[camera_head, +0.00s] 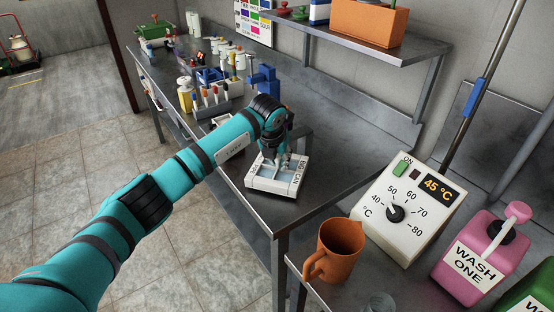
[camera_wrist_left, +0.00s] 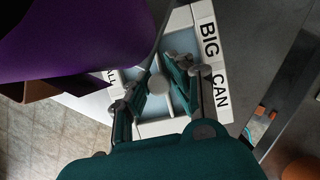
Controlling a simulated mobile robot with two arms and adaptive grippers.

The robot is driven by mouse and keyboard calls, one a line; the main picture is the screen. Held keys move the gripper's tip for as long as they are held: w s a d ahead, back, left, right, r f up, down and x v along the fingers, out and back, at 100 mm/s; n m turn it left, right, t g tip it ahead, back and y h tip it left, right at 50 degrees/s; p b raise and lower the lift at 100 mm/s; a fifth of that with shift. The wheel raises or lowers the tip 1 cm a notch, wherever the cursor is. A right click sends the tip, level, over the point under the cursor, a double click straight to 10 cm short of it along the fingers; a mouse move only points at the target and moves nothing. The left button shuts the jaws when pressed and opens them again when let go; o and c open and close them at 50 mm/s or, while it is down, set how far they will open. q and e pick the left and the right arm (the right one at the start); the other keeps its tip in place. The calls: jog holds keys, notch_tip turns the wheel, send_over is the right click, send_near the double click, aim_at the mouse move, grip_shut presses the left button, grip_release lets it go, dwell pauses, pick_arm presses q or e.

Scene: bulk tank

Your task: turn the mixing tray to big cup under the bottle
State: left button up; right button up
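The mixing tray (camera_head: 272,186) is a white square block with pale blue recesses and black lettering on its rim. It lies on the steel bench near the front edge. In the left wrist view the tray (camera_wrist_left: 160,128) shows "BIG CAN" along its right rim; another label at left is partly covered. My left gripper (camera_head: 275,160) is over the tray, pointing down. Contact is unclear. My right gripper is out of view.
A large purple object (camera_wrist_left: 75,40) fills the wrist view's upper left. A blue stand (camera_head: 262,80) and a pipette rack (camera_head: 212,103) are behind the gripper. An orange mug (camera_head: 340,250), a temperature box (camera_head: 408,208) and a pink bottle (camera_head: 478,258) stand at front right. Bench right of the tray is clear.

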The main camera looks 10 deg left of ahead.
pick_arm(q)
jog(key=o, duration=0.4)
jog(key=v, duration=1.2)
